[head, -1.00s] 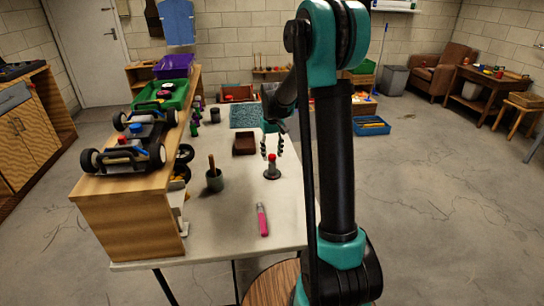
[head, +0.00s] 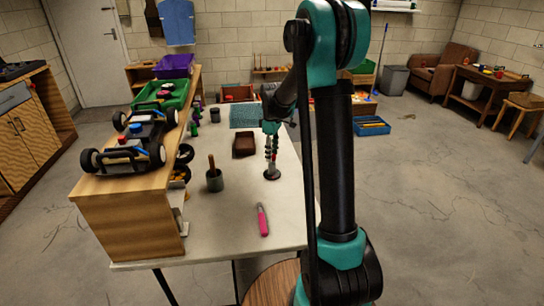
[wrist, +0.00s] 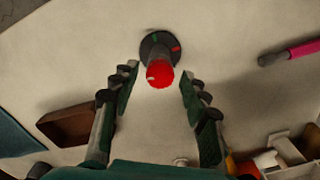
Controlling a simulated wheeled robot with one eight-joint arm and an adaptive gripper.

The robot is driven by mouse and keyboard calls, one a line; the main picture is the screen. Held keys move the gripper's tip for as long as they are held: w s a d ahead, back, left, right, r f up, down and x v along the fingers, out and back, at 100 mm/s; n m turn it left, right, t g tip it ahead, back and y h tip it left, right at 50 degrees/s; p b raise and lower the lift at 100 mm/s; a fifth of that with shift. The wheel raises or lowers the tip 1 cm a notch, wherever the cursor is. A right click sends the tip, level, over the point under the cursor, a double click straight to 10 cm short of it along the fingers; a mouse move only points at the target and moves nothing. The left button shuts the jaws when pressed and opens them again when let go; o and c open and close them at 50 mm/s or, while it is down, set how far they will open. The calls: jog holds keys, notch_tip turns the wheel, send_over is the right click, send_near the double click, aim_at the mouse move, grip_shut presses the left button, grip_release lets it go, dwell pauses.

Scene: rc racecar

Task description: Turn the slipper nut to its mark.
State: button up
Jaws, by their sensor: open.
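The slipper nut (wrist: 159,73) is a red-topped upright knob on a dark round base (wrist: 148,52), with a pale line on its red top. The base carries a green mark (wrist: 154,37) and a red mark (wrist: 176,48). My gripper (wrist: 159,80) is open, with one finger to each side of the red top in the wrist view and gaps on both sides. In the head view my gripper (head: 271,149) is over the base (head: 272,176) on the white table, and its fingers largely hide the nut. I cannot tell how far down the fingers reach.
A pink-handled tool (head: 262,220) lies in front of the nut. A grey cup (head: 214,181) with a brown handle in it stands to the left, and a brown box (head: 244,145) behind. A wooden shelf (head: 125,215) with an RC car (head: 125,147) edges the table's left.

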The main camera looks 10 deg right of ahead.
jog(key=n, duration=0.5)
jog(key=shift+n, duration=0.3)
jog(key=n, duration=0.4)
jog(key=shift+n, duration=0.3)
grip_shut()
jog(key=m, duration=0.3)
jog(key=shift+m, duration=0.3)
